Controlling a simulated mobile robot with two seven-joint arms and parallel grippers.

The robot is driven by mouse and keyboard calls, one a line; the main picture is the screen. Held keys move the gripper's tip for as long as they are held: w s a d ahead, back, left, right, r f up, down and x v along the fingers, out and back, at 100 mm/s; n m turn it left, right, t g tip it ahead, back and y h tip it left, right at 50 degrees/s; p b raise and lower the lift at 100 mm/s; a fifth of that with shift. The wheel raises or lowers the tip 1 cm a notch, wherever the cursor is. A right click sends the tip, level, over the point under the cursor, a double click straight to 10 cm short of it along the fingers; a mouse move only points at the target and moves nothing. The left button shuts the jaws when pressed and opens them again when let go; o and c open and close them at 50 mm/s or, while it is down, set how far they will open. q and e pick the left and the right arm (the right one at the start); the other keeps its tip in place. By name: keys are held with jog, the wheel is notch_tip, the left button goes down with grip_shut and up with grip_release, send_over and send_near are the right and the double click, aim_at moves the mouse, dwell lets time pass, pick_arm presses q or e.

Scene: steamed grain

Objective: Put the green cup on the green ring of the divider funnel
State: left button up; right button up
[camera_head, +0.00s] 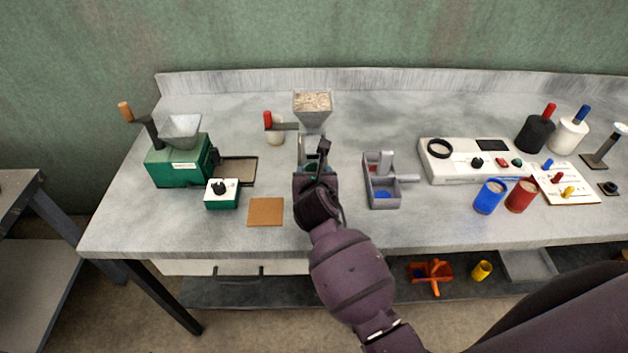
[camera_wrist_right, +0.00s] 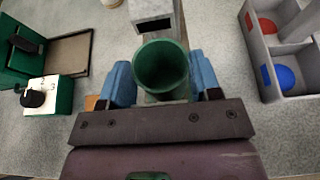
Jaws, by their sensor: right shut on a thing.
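The green cup (camera_wrist_right: 162,66) is held between the blue finger pads of my right gripper (camera_wrist_right: 163,82), its open round mouth facing the wrist camera. In the head view my right gripper (camera_head: 318,168) is over the middle of the bench and hides most of the cup. A grey square funnel full of grain (camera_head: 313,101) stands just behind it, with a grey body (camera_head: 309,146) in front. In the wrist view a grey block with a dark opening (camera_wrist_right: 153,22) is just beyond the cup. I cannot make out a green ring. My left gripper is out of view.
A grey divided tray with red and blue spots (camera_head: 382,182) is close on the right. A brown square mat (camera_head: 265,212), a green-based knob box (camera_head: 222,195) and a green mill (camera_head: 178,169) are left. Blue and red cups (camera_head: 489,197) stand farther right.

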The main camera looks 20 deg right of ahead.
jog(key=shift+f, duration=0.85)
jog(key=o, duration=1.1)
jog(key=shift+f, duration=0.1)
jog(key=shift+o, duration=0.2)
jog(key=v, duration=1.2)
jog(key=shift+p, duration=0.35)
